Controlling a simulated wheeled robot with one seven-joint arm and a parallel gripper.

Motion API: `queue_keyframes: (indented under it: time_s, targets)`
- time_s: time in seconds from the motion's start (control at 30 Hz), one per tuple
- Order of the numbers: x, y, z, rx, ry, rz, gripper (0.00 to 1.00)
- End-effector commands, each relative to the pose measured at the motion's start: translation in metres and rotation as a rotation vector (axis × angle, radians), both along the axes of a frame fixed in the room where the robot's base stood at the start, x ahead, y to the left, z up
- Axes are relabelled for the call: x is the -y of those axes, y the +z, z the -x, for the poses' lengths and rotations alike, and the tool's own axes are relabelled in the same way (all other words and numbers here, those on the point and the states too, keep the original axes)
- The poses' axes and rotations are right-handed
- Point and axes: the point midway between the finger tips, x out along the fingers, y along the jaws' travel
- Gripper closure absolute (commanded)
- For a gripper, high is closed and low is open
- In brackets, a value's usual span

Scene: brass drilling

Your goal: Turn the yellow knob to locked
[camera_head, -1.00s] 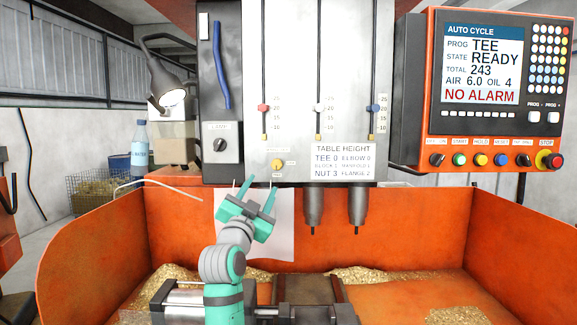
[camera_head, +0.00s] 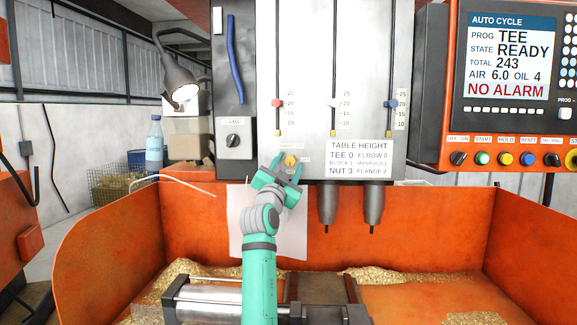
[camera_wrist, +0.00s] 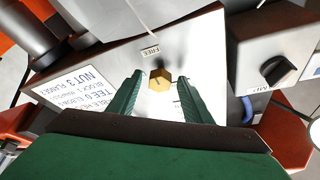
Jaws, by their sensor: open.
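The yellow knob (camera_head: 290,161) sits low on the grey machine panel, left of the table height label. In the wrist view the yellow knob (camera_wrist: 160,79) shows as a faceted brass-yellow piece just beyond the fingertips, with a small label reading FREE (camera_wrist: 150,50) by it. My gripper (camera_head: 285,168) is open, its two green fingers pointing up at the knob. In the wrist view my gripper (camera_wrist: 159,80) has one finger on each side of the knob's line, with clear gaps. I cannot tell whether the fingertips reach past the knob's face.
A clamp switch (camera_head: 234,140) is on the panel to the left. The table height label (camera_head: 358,158) and two drill spindles (camera_head: 373,205) are to the right. An orange control box (camera_head: 510,90) hangs further right. White paper (camera_head: 245,225) hangs behind my arm.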

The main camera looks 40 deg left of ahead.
Motion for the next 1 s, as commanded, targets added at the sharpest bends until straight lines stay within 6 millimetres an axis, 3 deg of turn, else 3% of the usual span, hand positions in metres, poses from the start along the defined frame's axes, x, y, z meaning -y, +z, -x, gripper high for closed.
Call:
queue_keyframes:
  time_s: [0.37,0.53,1.0]
  targets:
    - [-0.0007,0.0013,-0.0031,0.0,0.0,0.0,0.57]
    - [-0.0008,0.0013,-0.0029,0.0,0.0,0.0,0.96]
    - [0.0008,-0.0001,-0.0041,0.049,-0.002,0.082,0.96]
